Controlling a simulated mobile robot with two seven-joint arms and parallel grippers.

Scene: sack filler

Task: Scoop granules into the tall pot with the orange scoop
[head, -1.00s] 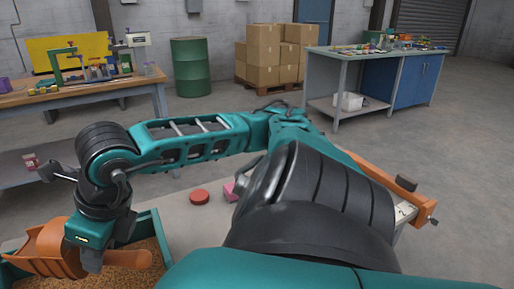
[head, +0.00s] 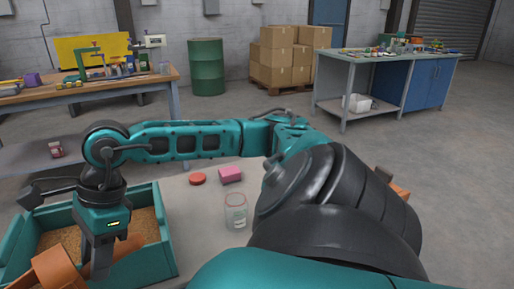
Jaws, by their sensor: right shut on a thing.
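The orange scoop (head: 58,270) is at the lower left of the head view, partly cut off by the bottom edge. My right gripper (head: 97,262) points down and is shut on the scoop, over the front part of a teal bin (head: 147,267). Brown granules (head: 146,227) lie in the bin. Whether the scoop holds granules cannot be seen. A clear glass-like pot (head: 236,211) with a reddish rim stands upright on the light table, right of the bin and apart from it; I cannot tell whether it is the tall pot. My left gripper is not in view.
A red disc (head: 197,179) and a pink block (head: 230,174) lie on the table behind the clear pot. My right arm crosses above the table and hides its right part. Workbenches, a green drum (head: 206,67) and cardboard boxes (head: 285,53) stand farther back.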

